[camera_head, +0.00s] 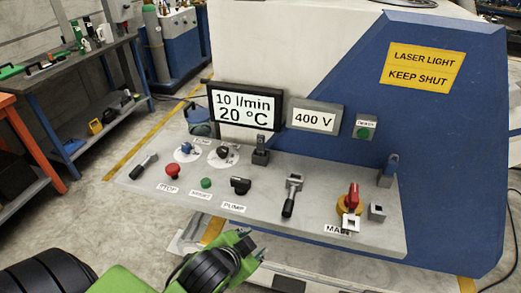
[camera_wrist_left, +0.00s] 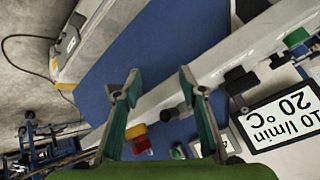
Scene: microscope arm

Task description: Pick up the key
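No thing on the grey control panel (camera_head: 150,178) can be told for certain as the key. Near its right end are a red handle on a yellow switch (camera_head: 341,207) with a grey square piece (camera_head: 351,223) hanging at its front, a small grey block with a dark opening (camera_head: 376,212), and a blue-grey piece (camera_head: 389,165) standing in a holder. My left gripper (camera_head: 255,250) is low in front of the panel, left of these. The left wrist view shows its two fingers (camera_wrist_left: 159,82) wide apart and empty, with the red-and-yellow switch (camera_wrist_left: 138,138) beyond them. My right gripper is out of view.
A display (camera_head: 245,107) and a 400 V sign (camera_head: 314,118) stand behind the panel. A red button (camera_head: 172,170), a green button (camera_head: 206,183) and several levers and knobs rise from it. A workbench (camera_head: 70,68) stands at left. Clear floor lies between.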

